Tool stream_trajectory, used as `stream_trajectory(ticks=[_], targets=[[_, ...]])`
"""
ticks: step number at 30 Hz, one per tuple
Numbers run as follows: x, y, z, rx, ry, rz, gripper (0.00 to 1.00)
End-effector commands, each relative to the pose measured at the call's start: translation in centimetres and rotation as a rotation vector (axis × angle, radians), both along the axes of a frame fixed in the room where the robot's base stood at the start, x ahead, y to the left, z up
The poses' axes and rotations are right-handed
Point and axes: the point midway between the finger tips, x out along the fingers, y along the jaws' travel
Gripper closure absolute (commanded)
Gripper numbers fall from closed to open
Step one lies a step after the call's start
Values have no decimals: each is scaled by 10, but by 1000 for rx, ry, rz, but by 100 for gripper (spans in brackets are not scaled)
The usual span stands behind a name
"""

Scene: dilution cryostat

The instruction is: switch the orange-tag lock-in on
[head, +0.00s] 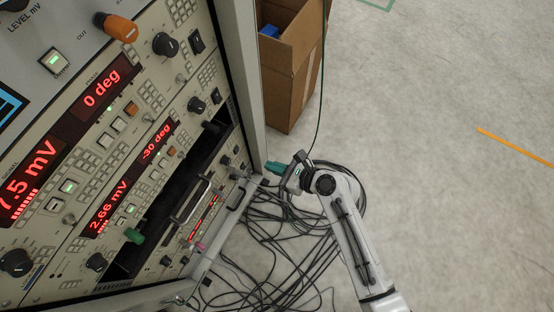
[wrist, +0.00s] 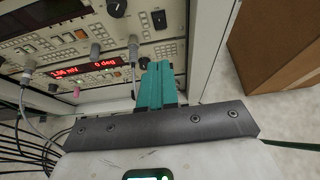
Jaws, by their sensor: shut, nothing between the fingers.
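The rack of lock-ins (head: 75,185) fills the left of the head view. An orange cylindrical plug (head: 117,27) sticks out near the top, and a small orange square (head: 131,108) is on the upper unit's panel; I cannot tell which is the tag. The upper unit's red display (head: 102,88) is lit. A black rocker switch (head: 196,41) sits at its right end. My gripper (head: 274,167) is shut and empty, low beside the rack's right edge. In the wrist view my teal fingers (wrist: 160,66) are together, below a black rocker switch (wrist: 159,19) on a panel.
A lower unit with a lit red display (head: 156,142) carries a green plug (head: 133,236); a pink plug (head: 200,247) is further down. Black cables (head: 285,235) lie on the floor around my arm. A cardboard box (head: 287,85) stands right of the rack.

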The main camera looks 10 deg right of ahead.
Motion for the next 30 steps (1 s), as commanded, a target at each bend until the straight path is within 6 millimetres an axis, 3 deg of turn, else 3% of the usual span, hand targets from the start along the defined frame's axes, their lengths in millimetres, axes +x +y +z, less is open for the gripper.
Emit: stream_trajectory(ticks=[9, 15, 30], targets=[[35, 45, -32, -1, -3, 4, 100], [51, 65, -21, -2, -4, 2, 100], [58, 74, -16, -1, -1, 0, 100]])
